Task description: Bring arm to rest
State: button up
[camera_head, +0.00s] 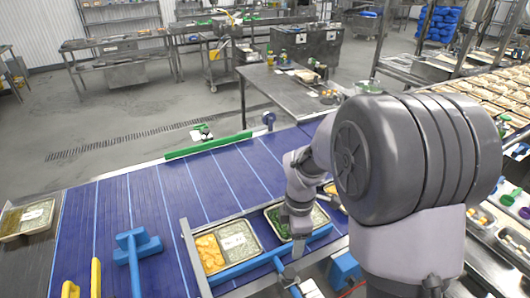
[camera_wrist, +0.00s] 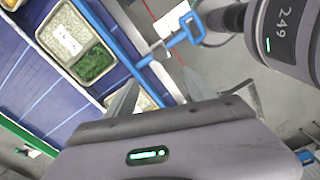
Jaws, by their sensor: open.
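My arm reaches from the right of the head view, over the near edge of the blue conveyor. My gripper (camera_head: 294,246) hangs beside a tray of greens and rice (camera_head: 274,217), partly hiding it. In the wrist view my gripper (camera_wrist: 162,88) shows two fingers spread apart with nothing held between them. The tray with white rice (camera_wrist: 65,42) and chopped greens (camera_wrist: 93,66) lies to the left of the fingers there. Another tray, with orange food (camera_head: 209,252) and rice (camera_head: 237,240), sits to the left on the conveyor.
A blue rail (camera_head: 245,268) runs along the trays' near side. A blue T-shaped fixture (camera_head: 137,246) and yellow posts (camera_head: 95,277) stand at the left. A filled tray (camera_head: 26,218) lies at the far left. The conveyor's middle (camera_head: 175,195) is clear. A steel table (camera_head: 290,90) stands behind.

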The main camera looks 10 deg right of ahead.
jog(key=s+a+m+t+y+b, duration=0.1)
jog(key=s+a+m+t+b, duration=0.1)
jog(key=s+m+b, duration=0.6)
jog(key=s+a+r+m+t+y+b, duration=0.1)
jog(key=s+a+m+t+b, duration=0.1)
jog(key=s+m+b, duration=0.6)
jog(key=s+m+t, duration=0.1)
jog(key=s+m, duration=0.1)
jog(key=m, duration=0.3)
jog(key=shift+s+a+r+m+t, duration=0.2)
jog(key=shift+s+a+m+t, duration=0.1)
jog(key=shift+m, duration=0.1)
